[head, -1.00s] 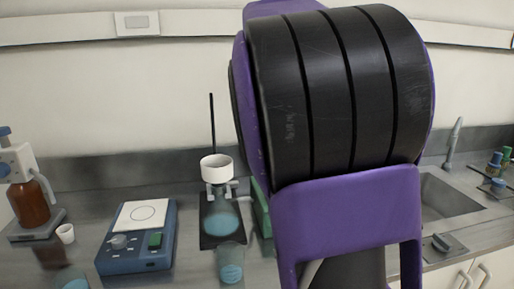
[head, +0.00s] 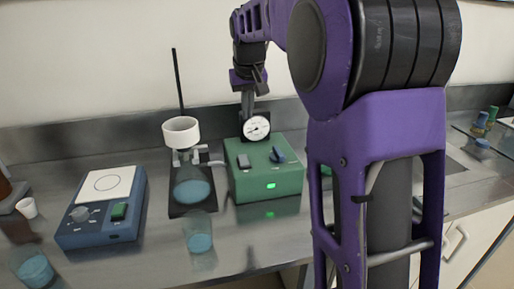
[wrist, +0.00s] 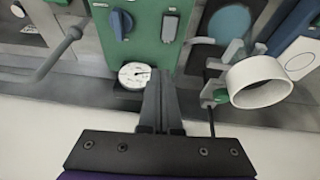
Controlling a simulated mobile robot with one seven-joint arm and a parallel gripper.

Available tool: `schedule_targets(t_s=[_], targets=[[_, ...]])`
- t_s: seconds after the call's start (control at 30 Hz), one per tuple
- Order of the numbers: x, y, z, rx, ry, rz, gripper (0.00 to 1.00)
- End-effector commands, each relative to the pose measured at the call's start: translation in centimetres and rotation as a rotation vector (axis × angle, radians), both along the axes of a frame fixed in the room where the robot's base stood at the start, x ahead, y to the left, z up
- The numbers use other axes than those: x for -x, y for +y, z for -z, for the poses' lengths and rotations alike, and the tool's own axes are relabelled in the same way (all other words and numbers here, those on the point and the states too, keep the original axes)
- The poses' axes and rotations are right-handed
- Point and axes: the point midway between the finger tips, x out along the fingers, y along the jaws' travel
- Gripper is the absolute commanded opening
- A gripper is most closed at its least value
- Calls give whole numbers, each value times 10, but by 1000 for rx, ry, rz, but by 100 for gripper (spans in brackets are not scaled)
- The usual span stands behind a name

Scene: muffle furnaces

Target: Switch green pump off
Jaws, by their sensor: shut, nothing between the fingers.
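The green pump (head: 262,182) stands on the steel bench in the head view. On its top are a grey rocker switch (head: 243,161) at left and a blue knob (head: 278,155) at right. A green light glows on its front. A round white gauge (head: 256,128) stands at its back. My gripper (head: 248,108) is shut and empty, behind and above the pump near the gauge. In the wrist view the shut fingers (wrist: 160,76) point toward the green pump (wrist: 145,45), with the gauge (wrist: 134,75) just left of them. The rocker switch (wrist: 170,26) and blue knob (wrist: 121,24) are beyond the fingertips.
A blue stirrer (head: 100,225) is further left. A sink lies to the right, partly behind my arm.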

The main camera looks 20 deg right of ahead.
Motion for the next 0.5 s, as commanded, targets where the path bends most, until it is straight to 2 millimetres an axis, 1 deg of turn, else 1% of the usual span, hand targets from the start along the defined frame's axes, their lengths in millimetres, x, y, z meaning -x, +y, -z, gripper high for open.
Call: schedule_targets(t_s=[0.07,0.13,0.5], targets=[[4,8,4,-32,23,7,0],[6,12,6,-48,34,9,0],[6,13,7,-52,37,9,0]])
